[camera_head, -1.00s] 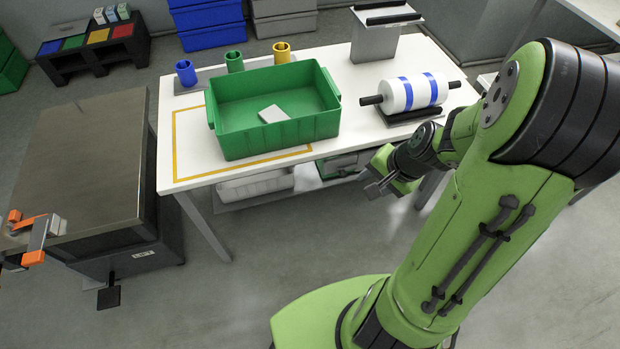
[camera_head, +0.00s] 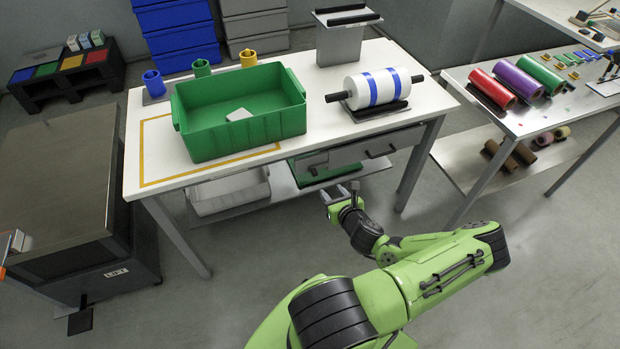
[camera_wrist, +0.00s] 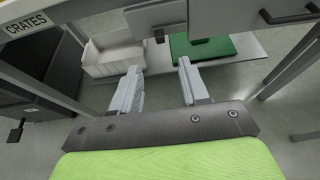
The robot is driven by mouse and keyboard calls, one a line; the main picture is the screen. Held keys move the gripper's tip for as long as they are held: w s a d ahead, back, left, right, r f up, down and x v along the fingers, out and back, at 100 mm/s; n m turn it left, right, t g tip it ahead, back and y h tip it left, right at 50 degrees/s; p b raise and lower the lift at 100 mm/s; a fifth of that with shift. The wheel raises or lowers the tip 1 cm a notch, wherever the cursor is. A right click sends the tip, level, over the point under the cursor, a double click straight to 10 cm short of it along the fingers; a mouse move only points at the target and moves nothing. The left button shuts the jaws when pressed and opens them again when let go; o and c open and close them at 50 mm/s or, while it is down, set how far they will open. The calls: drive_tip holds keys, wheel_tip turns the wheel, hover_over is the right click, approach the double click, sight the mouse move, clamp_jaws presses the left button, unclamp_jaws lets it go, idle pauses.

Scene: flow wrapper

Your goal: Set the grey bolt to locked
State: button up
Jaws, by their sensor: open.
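A small grey plate (camera_wrist: 156,15) with a dark knob (camera_wrist: 158,36) hangs under the table's front edge in the wrist view, left of the grey drawer (camera_wrist: 225,18). It looks like the grey bolt, but its locked or unlocked position cannot be told. In the head view the same area shows small, left of the drawer (camera_head: 352,156). My gripper (camera_head: 334,193) is in front of and below the table's front edge.
The white table (camera_head: 155,160) carries a green crate (camera_head: 245,140) and a blue-striped roll (camera_head: 378,88). The drawer's dark handle (camera_wrist: 290,16) sticks out. Table legs (camera_head: 420,165) flank the space; the floor in front is clear.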

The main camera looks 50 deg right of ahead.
sight(316, 173)
drive_tip(key=b+x, duration=0.2)
drive_tip(key=x, duration=1.1)
drive_tip(key=shift+a+f+b, duration=0.1)
drive_tip(key=shift+b, duration=0.25)
clamp_jaws()
